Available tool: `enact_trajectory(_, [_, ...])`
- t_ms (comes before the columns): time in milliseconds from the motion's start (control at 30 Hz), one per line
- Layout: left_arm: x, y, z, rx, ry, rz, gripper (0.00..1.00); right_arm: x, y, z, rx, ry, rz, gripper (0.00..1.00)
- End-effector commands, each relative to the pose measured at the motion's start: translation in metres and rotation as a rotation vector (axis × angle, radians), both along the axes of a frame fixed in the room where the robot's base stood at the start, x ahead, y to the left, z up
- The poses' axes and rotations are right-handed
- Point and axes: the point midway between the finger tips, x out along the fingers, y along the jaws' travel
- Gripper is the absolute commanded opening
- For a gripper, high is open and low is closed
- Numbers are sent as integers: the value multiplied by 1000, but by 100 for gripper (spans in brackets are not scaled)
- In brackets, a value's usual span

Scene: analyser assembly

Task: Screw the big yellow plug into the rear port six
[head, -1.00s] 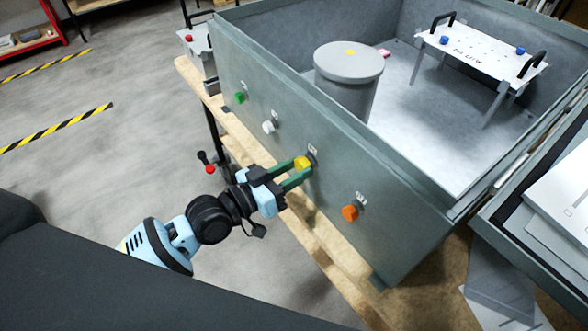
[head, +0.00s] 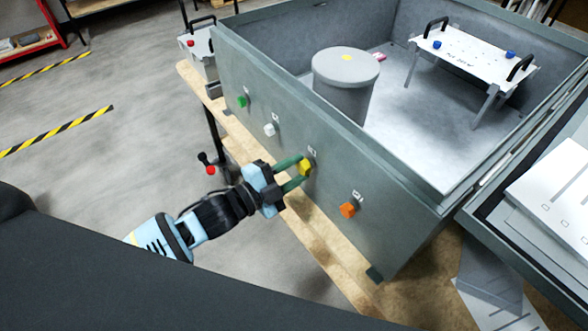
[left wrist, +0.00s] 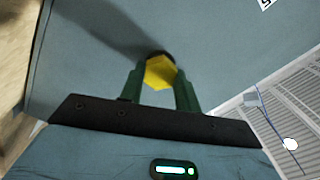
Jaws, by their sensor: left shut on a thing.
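The big yellow plug (head: 306,167) sits at a port in the grey side panel (head: 325,200) of the analyser housing, between the white and orange plugs. My left gripper (head: 298,170) is shut on it with green fingers, one on each side. In the left wrist view, the plug (left wrist: 160,72) shows a hexagonal yellow head between the fingertips (left wrist: 160,80). It is against the panel at a dark round opening. The fingers and the plug's own head hide its thread, so the depth of its seat cannot be told. My right gripper is not in view.
A green plug (head: 243,101), a white plug (head: 269,129) and an orange plug (head: 347,210) sit in the same panel. Inside the housing stand a grey cylinder (head: 346,68) and a white plate on legs (head: 470,55). A wooden bench edge (head: 310,235) runs below the panel.

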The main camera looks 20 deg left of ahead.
Motion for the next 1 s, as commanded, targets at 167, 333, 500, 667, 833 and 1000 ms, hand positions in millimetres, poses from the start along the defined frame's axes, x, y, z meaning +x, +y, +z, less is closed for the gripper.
enact_trajectory(167, [0,0,0,-3,2,0,43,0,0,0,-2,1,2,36])
enact_trajectory(333, [0,0,0,-4,3,0,49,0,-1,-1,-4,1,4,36])
enact_trajectory(500, [0,0,0,-25,20,0,49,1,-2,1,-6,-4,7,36])
enact_trajectory(667, [0,0,4,-223,169,0,49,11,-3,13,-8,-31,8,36])
enact_trajectory(833, [0,0,3,-490,379,-1,49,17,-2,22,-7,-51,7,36])
enact_trajectory(1000, [0,-1,1,-753,586,-1,49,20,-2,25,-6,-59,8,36])
